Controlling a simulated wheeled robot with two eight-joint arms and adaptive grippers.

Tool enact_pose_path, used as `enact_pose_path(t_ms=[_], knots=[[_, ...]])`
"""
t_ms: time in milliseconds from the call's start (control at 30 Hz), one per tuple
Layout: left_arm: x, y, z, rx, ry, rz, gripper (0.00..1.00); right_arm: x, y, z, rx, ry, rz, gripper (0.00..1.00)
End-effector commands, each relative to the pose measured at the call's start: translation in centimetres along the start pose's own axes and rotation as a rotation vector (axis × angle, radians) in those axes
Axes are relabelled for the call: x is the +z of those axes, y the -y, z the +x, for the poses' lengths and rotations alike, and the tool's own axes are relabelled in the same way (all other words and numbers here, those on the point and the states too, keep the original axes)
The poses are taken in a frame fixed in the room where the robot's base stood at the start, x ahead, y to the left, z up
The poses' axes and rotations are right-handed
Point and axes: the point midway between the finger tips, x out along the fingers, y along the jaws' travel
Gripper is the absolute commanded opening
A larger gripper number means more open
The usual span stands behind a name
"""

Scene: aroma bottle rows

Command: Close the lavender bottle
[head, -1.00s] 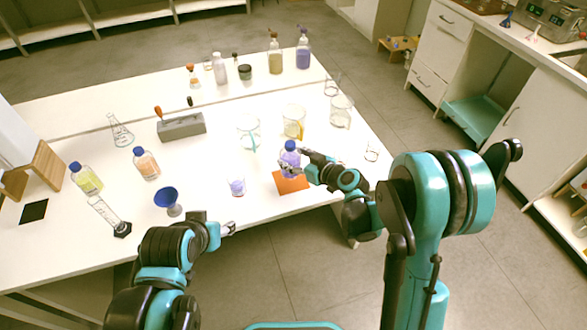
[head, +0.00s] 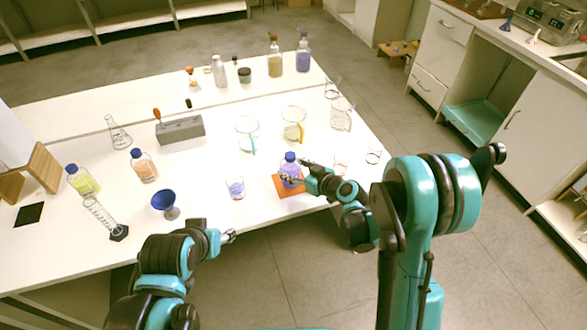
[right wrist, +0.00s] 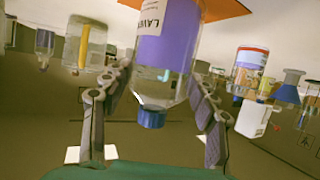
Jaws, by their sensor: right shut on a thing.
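The lavender bottle (head: 291,172) holds purple liquid and has a blue cap on its neck. It is upright at the orange mat (head: 282,191) near the table's front edge. The right wrist view shows the bottle (right wrist: 166,45) upside down, with part of its label and its cap (right wrist: 151,118). I cannot tell how tight the cap is. My right gripper (head: 292,181) is shut on the bottle; its fingers also flank it in the wrist view (right wrist: 155,88). My left gripper (head: 229,236) is off the front edge, away from the bottle; its jaws are too small to judge.
A beaker with purple liquid (head: 236,188) and a blue funnel (head: 164,201) stand left of the mat. Clear beakers (head: 247,134) stand behind it. An orange bottle (head: 144,166) and a yellow bottle (head: 83,181) are further left. Bare table lies between these things.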

Motion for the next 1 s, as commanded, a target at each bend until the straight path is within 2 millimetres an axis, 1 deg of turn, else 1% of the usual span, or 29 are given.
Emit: enact_pose_path(t_ms=[33, 67, 100, 133, 467, 533, 667, 900, 1000], knots=[[0.0, 0.0, 0.0, 0.000, 0.000, 0.000, 0.53, 0.1, 0.0, 0.1, 0.000, -0.001, 0.001, 0.00], [0.0, 0.0, 0.0, 0.000, 0.000, 0.000, 0.53, 0.1, 0.0, 0.1, 0.000, 0.000, 0.000, 0.66], [0.0, 0.0, 0.0, 0.000, 0.000, 0.000, 0.53, 0.1, 0.0, 0.0, 0.000, 0.000, 0.000, 0.77], [0.0, 0.0, 0.0, 0.000, 0.000, 0.000, 0.53, 0.1, 0.0, 0.1, 0.000, 0.000, 0.000, 0.79], [0.0, 0.0, 0.0, 0.000, 0.000, 0.000, 0.53, 0.0, 0.0, 0.0, 0.000, 0.000, 0.000, 0.79], [-0.1, 0.0, -0.1, 0.000, 0.000, 0.000, 0.53, -0.2, -0.1, -0.4, 0.001, 0.000, 0.001, 0.79], [-0.5, 0.0, -0.7, 0.000, 0.000, 0.000, 0.53, -0.4, -0.1, -2.6, 0.003, 0.000, 0.002, 0.79], [-1.4, 0.0, -1.9, 0.000, 0.000, 0.000, 0.53, -0.4, -0.1, -7.9, 0.003, 0.000, 0.002, 0.79], [-1.6, 0.0, -2.3, 0.000, 0.000, 0.000, 0.53, -0.3, -0.1, -9.7, 0.003, 0.000, 0.002, 0.79]])
